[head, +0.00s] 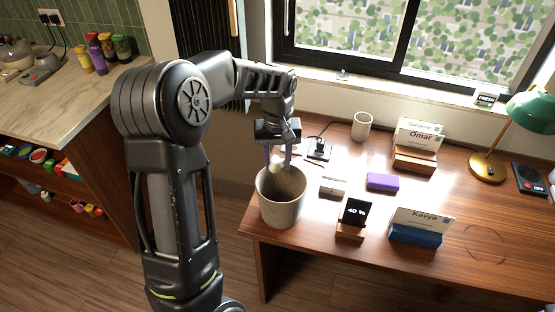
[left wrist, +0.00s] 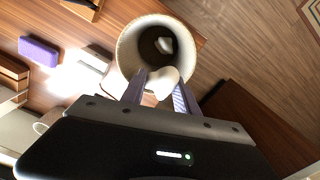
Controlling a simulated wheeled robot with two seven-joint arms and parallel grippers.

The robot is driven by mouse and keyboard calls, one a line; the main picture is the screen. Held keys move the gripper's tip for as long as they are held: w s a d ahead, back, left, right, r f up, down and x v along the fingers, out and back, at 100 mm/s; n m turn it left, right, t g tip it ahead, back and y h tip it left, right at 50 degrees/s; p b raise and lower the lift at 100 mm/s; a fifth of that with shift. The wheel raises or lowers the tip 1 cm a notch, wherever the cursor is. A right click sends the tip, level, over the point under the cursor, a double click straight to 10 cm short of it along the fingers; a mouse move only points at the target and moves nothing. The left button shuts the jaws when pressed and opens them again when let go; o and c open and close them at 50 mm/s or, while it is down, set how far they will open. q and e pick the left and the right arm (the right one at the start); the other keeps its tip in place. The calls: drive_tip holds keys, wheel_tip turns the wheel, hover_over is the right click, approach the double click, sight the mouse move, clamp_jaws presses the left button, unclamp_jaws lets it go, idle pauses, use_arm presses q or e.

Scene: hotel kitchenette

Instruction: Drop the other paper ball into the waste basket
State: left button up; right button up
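The waste basket (head: 282,212) is a pale round bin standing upright at the left end of the desk. It also shows in the left wrist view (left wrist: 126,52), where I look down into its dark inside and see one white paper ball (left wrist: 165,45) at the bottom. My left gripper (head: 277,160) points down over the basket's mouth. Its purple fingers are closed around another white paper ball (left wrist: 160,79), which shows between the fingertips in the left wrist view (left wrist: 158,92). My right gripper is in neither view.
On the desk (head: 330,262) right of the basket are a small white box (head: 333,186), a purple block (head: 382,181), a display reading 40 % (head: 355,211) and card holders (head: 416,236). A white cup (head: 361,126) and green lamp (head: 533,108) stand farther back. Floor lies left of the desk.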

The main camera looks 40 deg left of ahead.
sight(277, 158)
use_arm(q)
drive_tip(key=o, duration=0.5)
drive_tip(key=shift+r, duration=0.1)
wheel_tip(277, 158, up, 8)
drive_tip(key=shift+f+b, duration=0.15)
drive_tip(key=shift+b, duration=0.5)
drive_tip(key=shift+f, duration=0.1)
idle(0.4)
